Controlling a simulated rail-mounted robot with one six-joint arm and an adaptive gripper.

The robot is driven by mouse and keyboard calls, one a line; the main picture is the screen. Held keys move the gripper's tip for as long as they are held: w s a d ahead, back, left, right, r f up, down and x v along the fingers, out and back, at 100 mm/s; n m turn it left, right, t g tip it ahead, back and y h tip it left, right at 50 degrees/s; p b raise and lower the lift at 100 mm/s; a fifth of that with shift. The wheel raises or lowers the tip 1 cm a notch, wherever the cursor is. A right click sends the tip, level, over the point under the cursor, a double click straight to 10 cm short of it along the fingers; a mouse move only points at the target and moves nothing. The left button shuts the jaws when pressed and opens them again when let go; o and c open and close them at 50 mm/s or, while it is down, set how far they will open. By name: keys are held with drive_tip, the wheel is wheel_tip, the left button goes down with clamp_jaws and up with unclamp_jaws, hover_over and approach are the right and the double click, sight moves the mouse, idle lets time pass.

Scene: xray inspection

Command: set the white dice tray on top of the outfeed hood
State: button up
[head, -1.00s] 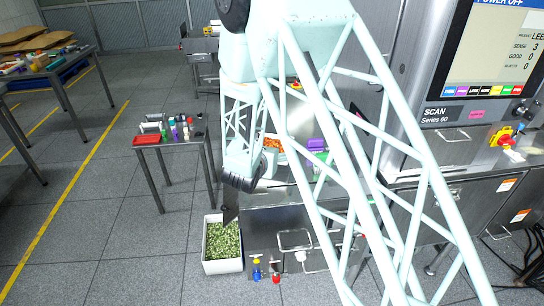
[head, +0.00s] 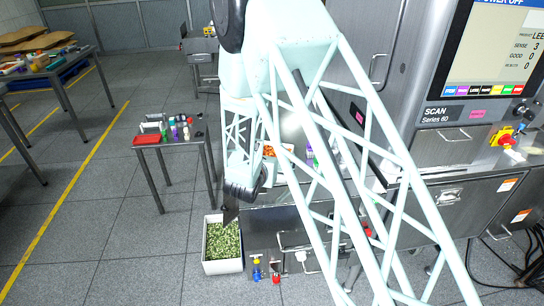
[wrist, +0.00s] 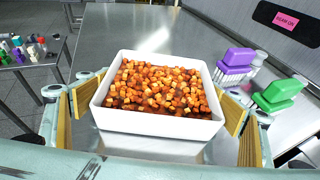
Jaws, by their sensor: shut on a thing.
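The white dice tray (wrist: 158,122), full of orange-brown cubes, sits between the pads of my gripper (wrist: 158,112) in the wrist view. The gripper is shut on it, with tan pads against its left and right sides. The tray looks level; I cannot tell whether it touches the steel below. In the head view my arm hides most of the tray, and some orange cubes show beside it. Beyond the tray in the wrist view is a flat, shiny steel surface (wrist: 120,28); I cannot tell for certain whether this is the outfeed hood.
A small side table (head: 165,139) with a red tray stands left. A white bin of green bits (head: 222,245) is on the floor.

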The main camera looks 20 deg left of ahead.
idle(0.4)
drive_tip(key=o, duration=1)
drive_tip(key=shift+f, duration=0.1)
drive_tip(key=shift+r, duration=0.25)
drive_tip(key=v, duration=1.2)
drive_tip(key=shift+f, duration=0.1)
